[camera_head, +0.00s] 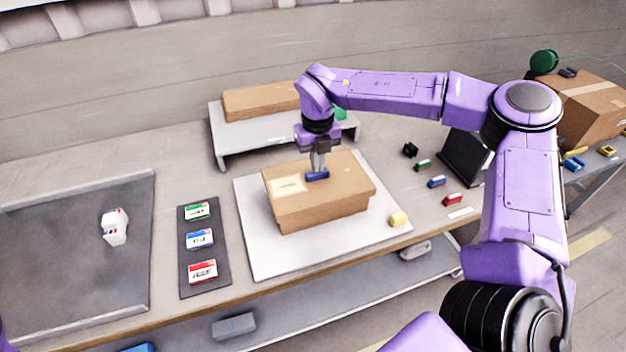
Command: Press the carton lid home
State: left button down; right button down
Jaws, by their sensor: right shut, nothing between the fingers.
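A brown cardboard carton (325,217) sits on a white board in the middle of the bench. Its brown lid (345,184) lies on top with a pale label (289,185) on its left part. The lid looks roughly level, but I cannot tell whether any gap is left under its rim. My right gripper (317,174) points down over the middle of the lid, shut and empty. Its blue tips are at or very close to the lid's top; contact cannot be made out. My left gripper is out of view.
A flat brown box (262,102) lies on a grey riser (236,141) behind the carton. A dark strip (205,270) with coloured cards lies to the left. A dark mat (60,270) holds a white item (114,228).

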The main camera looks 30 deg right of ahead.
jog(key=shift+f, duration=0.3)
dwell(0.6)
dwell(0.4)
jog(key=shift+r+p, duration=1.95)
jog(key=shift+r, duration=0.6)
